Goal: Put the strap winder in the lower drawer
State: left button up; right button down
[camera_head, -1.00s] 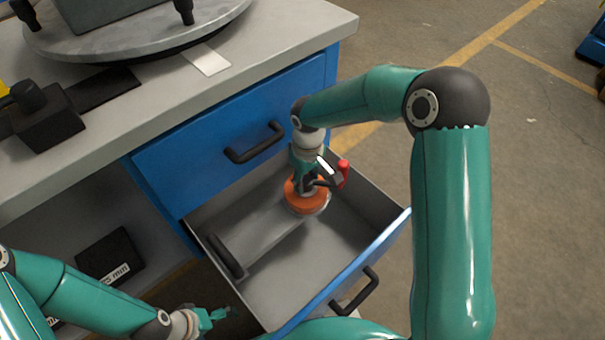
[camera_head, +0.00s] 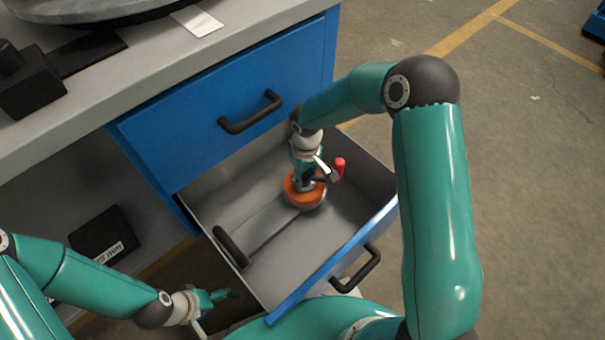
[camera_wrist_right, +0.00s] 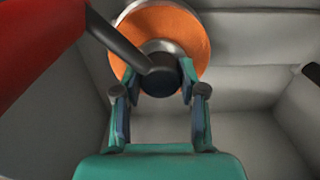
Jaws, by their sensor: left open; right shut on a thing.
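The strap winder (camera_head: 305,192) is an orange disc with a pale rim, a dark hub and a crank with a red grip (camera_head: 340,168). It is inside the open lower drawer (camera_head: 345,238), towards its right end. My right gripper (camera_head: 304,178) is shut on the hub from above. In the right wrist view the fingers flank the dark hub in front of the orange disc (camera_wrist_right: 190,38), and the red grip is large at upper left. I cannot tell whether the winder touches the drawer floor. My left gripper (camera_head: 222,295) is open and empty, left of the drawer front.
A long grey piece with a black handle (camera_head: 230,246) lies in the drawer's left part. The blue upper drawer (camera_head: 220,110) is shut above. A black box (camera_head: 103,235) stands in the open bay at left. Drawer floor in front of the winder is clear.

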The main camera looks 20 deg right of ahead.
jog(key=c, duration=0.7)
grip_release()
jog(key=shift+o, duration=0.2)
notch_tip(320, 180, up, 12)
jog(key=p, duration=0.4)
jog(key=shift+p, duration=0.3)
jog(key=shift+d, duration=0.1)
